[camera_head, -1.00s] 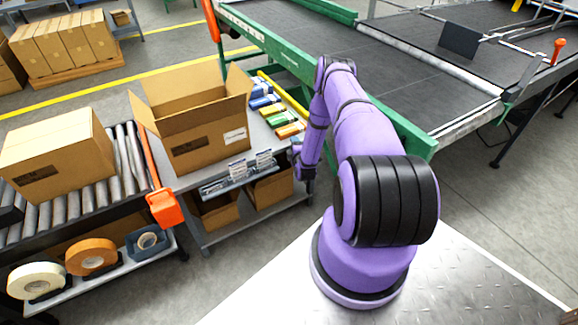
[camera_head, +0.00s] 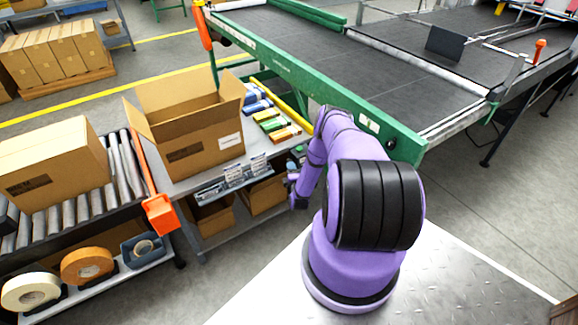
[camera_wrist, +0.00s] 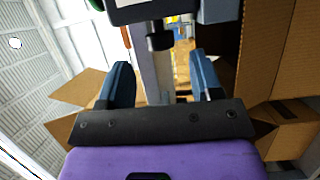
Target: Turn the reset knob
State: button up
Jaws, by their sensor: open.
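I cannot clearly make out the reset knob in the head view. In the wrist view a dark cylindrical part (camera_wrist: 159,42) on a grey stem stands beyond the gap between my fingers; I cannot tell if it is the knob. My gripper (camera_wrist: 160,70) is open, with blue-grey fingers to either side and nothing held between them. In the head view my gripper (camera_head: 297,188) is small and partly hidden, by the front right corner of the packing table (camera_head: 217,236).
An open carton (camera_head: 190,125) stands on the packing table, with several small colored boxes (camera_head: 268,115) beside it. The green-framed conveyor (camera_head: 330,70) runs behind my arm. A roller conveyor (camera_head: 122,170) with a closed carton (camera_head: 50,165) is at left. Floor shows at right.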

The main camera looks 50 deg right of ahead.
jog(key=shift+x, duration=2.15)
